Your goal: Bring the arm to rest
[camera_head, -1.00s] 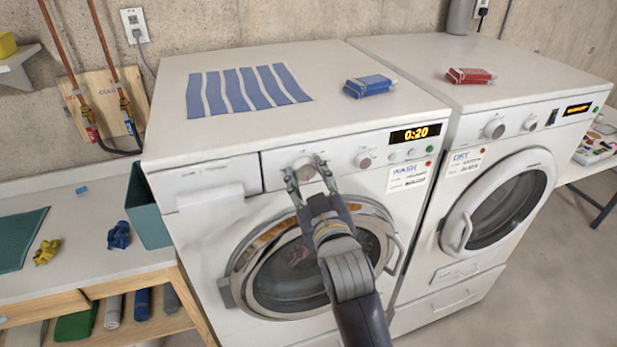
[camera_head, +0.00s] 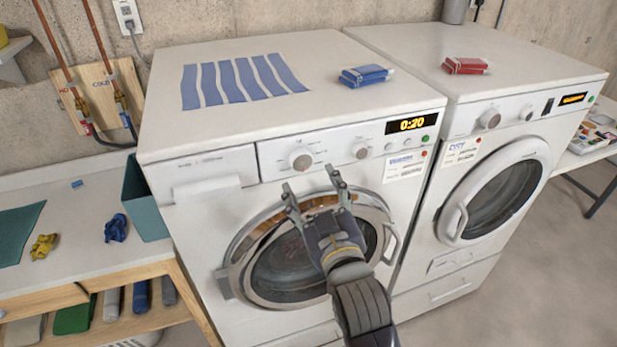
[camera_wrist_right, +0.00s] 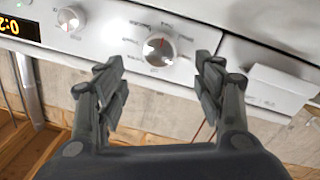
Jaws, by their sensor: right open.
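My right gripper (camera_head: 314,192) is open and empty in front of the washer (camera_head: 205,226), below its control panel and in front of the upper part of the round door. The washer's left knob (camera_head: 301,159) is clear of the fingers, above them in the head view. In the right wrist view the open fingers (camera_wrist_right: 160,85) show with the knob (camera_wrist_right: 155,48) beyond them, apart from both. The washer display (camera_head: 411,124) reads 0:20. My left gripper is in neither view.
A dryer (camera_head: 490,140) stands right of the washer. A blue box (camera_head: 366,76) and striped cloth (camera_head: 240,80) lie on the washer, a red box (camera_head: 465,66) on the dryer. A counter (camera_head: 85,225) with a teal bin (camera_head: 143,205) is at left.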

